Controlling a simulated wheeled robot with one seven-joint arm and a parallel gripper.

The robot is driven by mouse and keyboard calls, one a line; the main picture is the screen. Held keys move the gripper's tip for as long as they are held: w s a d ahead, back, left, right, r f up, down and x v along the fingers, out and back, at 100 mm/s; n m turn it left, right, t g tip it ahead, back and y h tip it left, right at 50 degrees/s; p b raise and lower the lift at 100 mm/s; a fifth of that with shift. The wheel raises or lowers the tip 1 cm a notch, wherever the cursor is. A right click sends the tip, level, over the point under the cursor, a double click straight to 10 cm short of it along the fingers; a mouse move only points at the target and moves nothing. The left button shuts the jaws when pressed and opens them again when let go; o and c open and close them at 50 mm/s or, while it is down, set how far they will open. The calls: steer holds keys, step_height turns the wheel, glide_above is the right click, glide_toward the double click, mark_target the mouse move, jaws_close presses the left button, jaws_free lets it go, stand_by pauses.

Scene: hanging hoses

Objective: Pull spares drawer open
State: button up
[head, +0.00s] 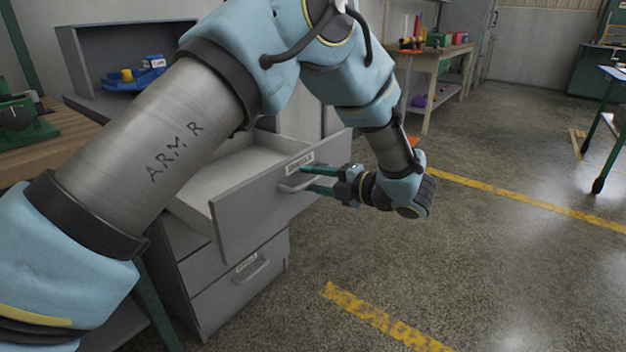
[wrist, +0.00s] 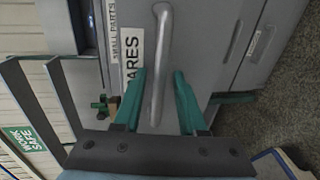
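The spares drawer (head: 262,205) is the upper grey drawer of a cabinet in the head view. It stands well out from the cabinet, and the pale inside that shows looks empty. Its bar handle (head: 296,184) sits below a white label. My gripper (head: 310,179) is at this handle, reaching in from the right. In the wrist view, the handle (wrist: 158,60) runs between the two green fingers, with a visible gap on each side. The fingers are apart, around the bar and not seen pressing on it. The label partly shows as "ARES"; a finger hides the rest.
A lower drawer (head: 240,270) with its own handle is closed. A wooden bench (head: 60,145) with a green machine stands at left, and blue bins (head: 135,80) are behind my arm. The floor (head: 480,260) to the right is clear.

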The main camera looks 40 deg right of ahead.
steer(key=shift+o, duration=0.3)
steer(key=v, duration=1)
steer(key=shift+s, duration=0.4)
steer(key=shift+r, duration=0.1)
